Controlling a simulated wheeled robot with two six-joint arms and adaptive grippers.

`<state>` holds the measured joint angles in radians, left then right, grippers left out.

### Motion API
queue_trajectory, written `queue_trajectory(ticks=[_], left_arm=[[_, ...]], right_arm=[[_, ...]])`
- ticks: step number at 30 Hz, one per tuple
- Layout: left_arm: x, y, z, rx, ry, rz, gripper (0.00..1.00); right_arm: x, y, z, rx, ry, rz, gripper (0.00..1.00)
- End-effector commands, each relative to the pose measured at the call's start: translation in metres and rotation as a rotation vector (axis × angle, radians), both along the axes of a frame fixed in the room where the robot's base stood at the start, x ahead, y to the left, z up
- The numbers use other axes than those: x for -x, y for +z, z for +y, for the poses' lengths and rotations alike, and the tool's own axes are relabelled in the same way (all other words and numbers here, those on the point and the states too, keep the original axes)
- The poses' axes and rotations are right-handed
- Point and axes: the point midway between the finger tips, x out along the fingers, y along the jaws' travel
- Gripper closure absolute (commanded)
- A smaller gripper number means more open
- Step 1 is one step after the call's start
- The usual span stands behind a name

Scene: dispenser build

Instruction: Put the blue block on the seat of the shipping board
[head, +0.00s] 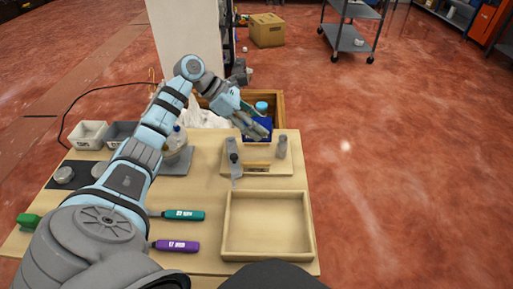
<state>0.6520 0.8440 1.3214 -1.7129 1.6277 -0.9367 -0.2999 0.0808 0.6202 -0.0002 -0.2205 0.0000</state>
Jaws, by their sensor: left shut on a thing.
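My left gripper (257,128) is at the back of the table, its arm coming in from the left. It is shut on the blue block (262,136), which has a small white mark. The fingers cover part of the block. The block is just behind the shipping board (285,168), a light wooden board with upright grey parts at left and right and a small tan piece between them. From this angle I cannot tell the block's height above the table. My right gripper is not in view.
An empty wooden tray (227,225) lies in front of the board. A teal tool (184,215) and a purple tool (177,246) lie to its left. A wooden crate (279,104) with a blue-lidded item stands behind the block. Small bins (88,132) stand at the back left.

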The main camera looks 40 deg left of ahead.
Motion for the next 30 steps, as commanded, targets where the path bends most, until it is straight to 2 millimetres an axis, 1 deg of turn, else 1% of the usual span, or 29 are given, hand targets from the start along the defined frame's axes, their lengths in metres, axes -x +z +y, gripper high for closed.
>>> queue_trajectory(ticks=[1, 3, 5, 8, 12, 14, 16, 20, 23, 24, 26, 27, 28, 30], left_arm=[[0.0, -0.013, -0.001, 0.001, -0.001, -0.001, 1.0], [0.0, -0.024, -0.001, 0.001, -0.001, -0.002, 1.0], [0.0, -0.029, 0.0, 0.0, -0.001, -0.003, 1.0], [0.0, -0.042, 0.0, 0.0, 0.001, -0.001, 1.0], [0.0, -0.069, -0.001, 0.002, 0.0, -0.001, 1.0], [0.0, -0.073, -0.001, 0.001, 0.0, -0.002, 1.0], [0.0, -0.072, -0.001, 0.0, 0.0, -0.003, 1.0], [0.0, -0.071, 0.0, 0.0, 0.0, -0.003, 1.0], [0.0, -0.074, 0.0, 0.0, 0.0, -0.003, 1.0], [0.0, -0.075, 0.0, 0.0, 0.0, -0.002, 0.52], [0.0, -0.074, 0.0, 0.0, 0.0, -0.002, 0.43], [0.0, -0.074, 0.0, 0.0, 0.0, -0.002, 0.36], [0.0, -0.074, 0.0, 0.0, 0.0, -0.002, 0.34], [0.0, -0.074, 0.0, 0.0, 0.0, -0.002, 0.34]], right_arm=[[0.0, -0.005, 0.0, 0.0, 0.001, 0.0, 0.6], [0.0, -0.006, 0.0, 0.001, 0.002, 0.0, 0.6], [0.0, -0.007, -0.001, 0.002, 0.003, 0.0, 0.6], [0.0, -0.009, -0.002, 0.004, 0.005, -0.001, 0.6], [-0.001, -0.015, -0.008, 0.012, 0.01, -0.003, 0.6], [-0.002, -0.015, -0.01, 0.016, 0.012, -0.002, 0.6], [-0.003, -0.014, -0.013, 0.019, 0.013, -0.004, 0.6], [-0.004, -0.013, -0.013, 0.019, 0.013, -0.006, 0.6], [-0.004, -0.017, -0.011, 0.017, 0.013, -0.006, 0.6], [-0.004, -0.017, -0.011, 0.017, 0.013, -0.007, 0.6], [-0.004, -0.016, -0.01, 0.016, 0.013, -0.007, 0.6], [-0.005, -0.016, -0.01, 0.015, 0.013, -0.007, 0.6], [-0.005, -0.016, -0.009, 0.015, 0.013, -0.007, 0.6], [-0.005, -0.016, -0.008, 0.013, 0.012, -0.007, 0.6]])
